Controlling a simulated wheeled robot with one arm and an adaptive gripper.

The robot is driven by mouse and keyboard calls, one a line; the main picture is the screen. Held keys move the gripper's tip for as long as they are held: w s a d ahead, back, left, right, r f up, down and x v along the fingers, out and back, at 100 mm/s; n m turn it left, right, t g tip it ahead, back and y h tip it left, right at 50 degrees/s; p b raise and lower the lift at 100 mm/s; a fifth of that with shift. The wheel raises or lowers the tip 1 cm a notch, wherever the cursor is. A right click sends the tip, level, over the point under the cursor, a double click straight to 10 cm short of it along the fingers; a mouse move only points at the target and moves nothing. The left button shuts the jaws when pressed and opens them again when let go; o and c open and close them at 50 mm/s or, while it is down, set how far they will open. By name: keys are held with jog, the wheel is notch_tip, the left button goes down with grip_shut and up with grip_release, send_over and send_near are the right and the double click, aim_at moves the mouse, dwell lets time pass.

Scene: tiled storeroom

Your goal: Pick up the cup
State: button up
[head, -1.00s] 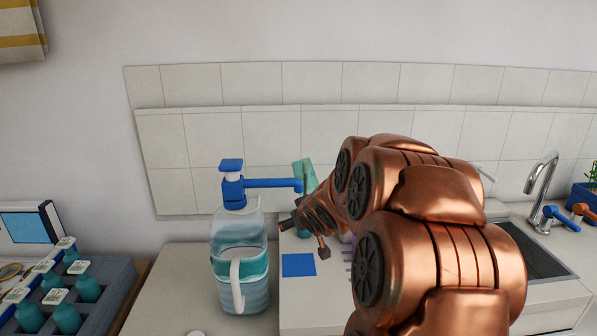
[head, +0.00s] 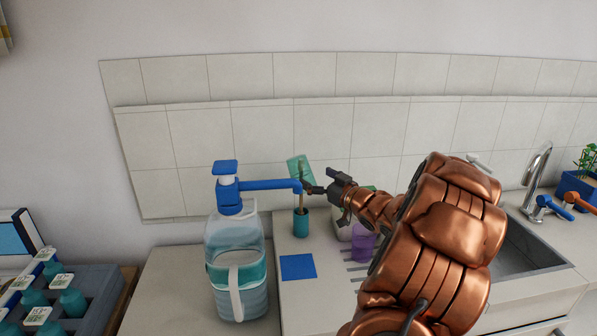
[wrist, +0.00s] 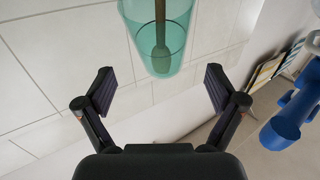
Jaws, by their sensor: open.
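A translucent teal cup (wrist: 140,22) with a brown stick inside it fills the top middle of the wrist view, above and beyond my fingertips. In the head view a tilted pale teal shape (head: 297,165) shows just left of my gripper (head: 321,183), near the end of the dispenser's spout. A small teal holder (head: 301,224) with a brown stick rising from it stands on the counter below. A translucent purple cup (head: 361,245) stands farther right, partly hidden by my arm. My gripper is open and empty in the wrist view (wrist: 160,88), its fingers apart from the teal cup.
A clear bottle (head: 237,262) with a blue pump stands left of my gripper. A blue square (head: 298,266) lies on the counter. A sink (head: 525,248) with a tap is at right, and a rack (head: 90,295) of bottles at lower left. The tiled wall is close behind.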

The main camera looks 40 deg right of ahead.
aim_at(306, 171)
jog(key=shift+w+d+r+p, duration=0.15)
jog(key=shift+w+p, duration=0.6)
jog(key=shift+w, duration=1.1)
jog(key=shift+w+d+r+p, duration=0.1)
jog(key=shift+w+p, duration=0.65)
jog(key=shift+w, duration=1.1)
jog(key=shift+c, duration=0.2)
jog(key=c, duration=1)
